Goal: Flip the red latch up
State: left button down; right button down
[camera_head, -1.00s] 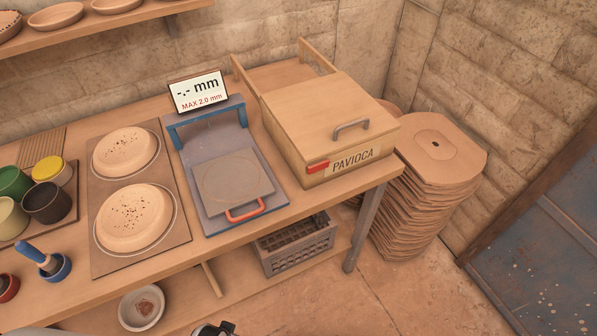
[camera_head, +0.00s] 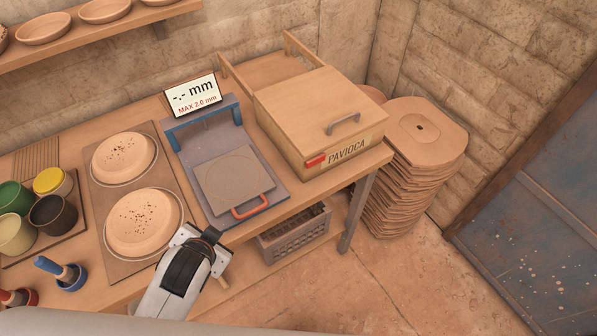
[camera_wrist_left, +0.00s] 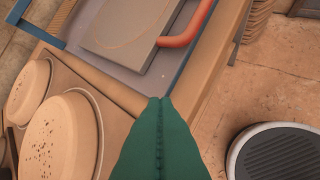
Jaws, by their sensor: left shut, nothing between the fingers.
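The red latch (camera_head: 315,161) is a small red tab at the front left corner of the wooden PAVIOCA box (camera_head: 310,104), beside its label. It looks roughly level and lies against the box front. The lid is down, with a grey handle (camera_head: 343,123) on it. My left gripper (camera_head: 210,236) is low in front of the table edge, well left of the latch and apart from it. In the left wrist view its green fingers (camera_wrist_left: 160,101) are pressed together and empty. The latch is outside that view. My right gripper is not in view.
A blue-framed press with a grey plate (camera_head: 235,177) and an orange-red handle (camera_head: 250,207) stands between my left gripper and the box. Round moulds (camera_head: 143,222) are at left. Stacked boards (camera_head: 421,130) stand right of the table. A grey crate (camera_head: 293,234) sits below.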

pick_arm(q)
jog(key=w+r+m+t, duration=0.2)
jog(key=w, duration=0.1)
jog(key=w+d+r+m+t, duration=0.1)
jog(key=w+r+m+t, duration=0.1)
jog(key=w+m, duration=0.1)
jog(key=w+d+r+m+t, duration=0.1)
jog(key=w+r+m+t, duration=0.1)
jog(key=w, duration=0.2)
jog(key=shift+d+r, duration=0.2)
jog(key=shift+r, duration=0.05)
jog(key=w+d+r+m+t+h, duration=0.3)
jog(key=w+d+r+m+h, duration=0.1)
jog(key=m, duration=0.4)
jog(key=m+g+h, duration=0.8)
jog(key=m+h, duration=0.1)
jog(key=m, duration=1.6)
send_near(316, 161)
jog(key=a, duration=0.1)
jog(key=s+a+f, duration=0.2)
jog(key=shift+s+a, duration=0.2)
jog(key=shift+a, duration=0.1)
jog(key=shift+a+f+m, duration=0.15)
jog(key=shift+f+m, duration=0.05)
jog(key=shift+m, duration=0.2)
